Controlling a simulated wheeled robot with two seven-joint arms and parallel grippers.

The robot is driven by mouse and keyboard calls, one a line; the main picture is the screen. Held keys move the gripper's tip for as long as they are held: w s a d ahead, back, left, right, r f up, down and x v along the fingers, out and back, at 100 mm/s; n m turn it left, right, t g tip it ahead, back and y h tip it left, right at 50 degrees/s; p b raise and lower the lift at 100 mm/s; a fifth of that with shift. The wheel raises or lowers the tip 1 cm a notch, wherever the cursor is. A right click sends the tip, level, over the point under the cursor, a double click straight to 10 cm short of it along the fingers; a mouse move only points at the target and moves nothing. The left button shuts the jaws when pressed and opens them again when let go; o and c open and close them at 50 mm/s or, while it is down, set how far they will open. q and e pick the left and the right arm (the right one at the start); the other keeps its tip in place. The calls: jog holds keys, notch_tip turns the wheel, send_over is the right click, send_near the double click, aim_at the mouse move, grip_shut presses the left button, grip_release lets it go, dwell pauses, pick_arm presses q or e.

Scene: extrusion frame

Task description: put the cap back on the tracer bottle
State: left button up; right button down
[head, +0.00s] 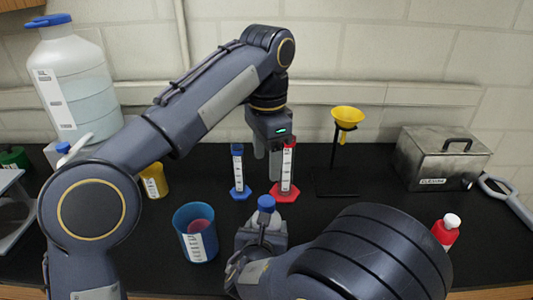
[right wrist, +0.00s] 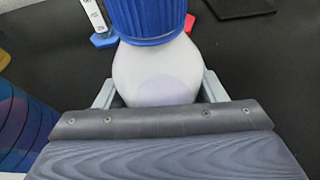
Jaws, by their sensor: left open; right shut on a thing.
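A white bottle (right wrist: 155,75) with a ribbed blue cap (right wrist: 147,18) stands between the fingers of my right gripper (right wrist: 158,92), which is shut on it. The blue cap sits on the bottle's top. In the head view the blue cap (head: 266,203) shows above my right gripper (head: 262,238), with most of the bottle hidden. My left gripper (head: 267,153) is open and points down, beside the red-based cylinder and beyond the bottle. I see nothing between its fingers. I cannot read a label that names the tracer bottle.
A blue-based cylinder (head: 238,172) and a red-based cylinder (head: 287,172) stand near my left gripper. A blue cup (head: 195,240) is left of the bottle. A yellow funnel on a stand (head: 346,118), a metal box (head: 440,158) and a white-capped red bottle (head: 445,232) are to the right.

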dwell(0.3)
jog(key=shift+c, duration=1.2)
grip_release()
jog(key=v, duration=0.8)
